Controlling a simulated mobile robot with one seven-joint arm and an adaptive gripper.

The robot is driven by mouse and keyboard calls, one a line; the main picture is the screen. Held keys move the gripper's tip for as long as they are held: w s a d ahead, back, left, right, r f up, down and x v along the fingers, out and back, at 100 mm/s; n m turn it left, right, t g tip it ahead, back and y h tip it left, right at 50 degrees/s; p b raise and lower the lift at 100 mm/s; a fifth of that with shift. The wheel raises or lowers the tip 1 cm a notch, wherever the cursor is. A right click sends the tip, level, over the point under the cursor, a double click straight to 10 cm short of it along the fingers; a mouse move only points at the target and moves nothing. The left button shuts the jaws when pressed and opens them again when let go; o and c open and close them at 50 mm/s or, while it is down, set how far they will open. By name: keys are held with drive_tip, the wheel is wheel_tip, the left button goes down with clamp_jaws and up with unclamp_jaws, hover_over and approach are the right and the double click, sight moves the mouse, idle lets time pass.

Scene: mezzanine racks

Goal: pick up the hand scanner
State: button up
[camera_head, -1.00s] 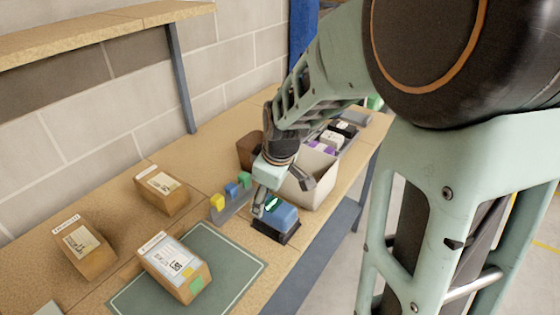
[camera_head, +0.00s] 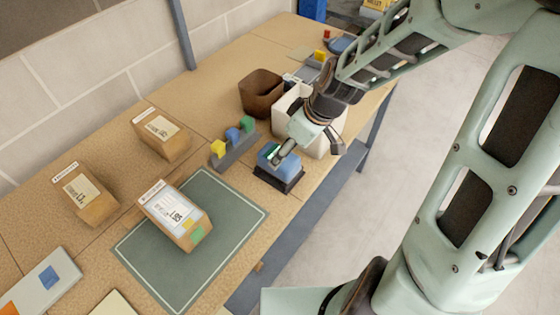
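No thing is clearly recognisable as the hand scanner. A blue block-like object (camera_head: 270,156) sits in a black base (camera_head: 287,184) near the front edge of the bench, with a small green patch on top; I cannot tell whether it is the scanner. My gripper (camera_head: 304,157) is above and just right of it, fingers spread apart. The left finger overlaps the blue object in the picture, and I cannot tell if they touch. The right finger is in front of an off-white bin (camera_head: 318,151). Nothing shows between the fingers.
A brown bin (camera_head: 261,92) stands behind the gripper. Left of it is a grey rack (camera_head: 236,152) with yellow, blue and green pieces. A labelled carton (camera_head: 176,214) rests on a green mat (camera_head: 235,222); two more cartons (camera_head: 162,135) (camera_head: 86,199) stand behind. The mat's right part is clear.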

drive_tip(key=shift+a+x, duration=0.15)
drive_tip(key=shift+x, duration=1.2)
drive_tip(key=shift+a+x, duration=0.1)
drive_tip(key=shift+x, duration=1.3)
drive_tip(key=shift+w+f, duration=0.25)
drive_tip(key=shift+f+b, duration=0.25)
drive_tip(key=shift+b, duration=0.2)
drive_tip(key=c, duration=1.5)
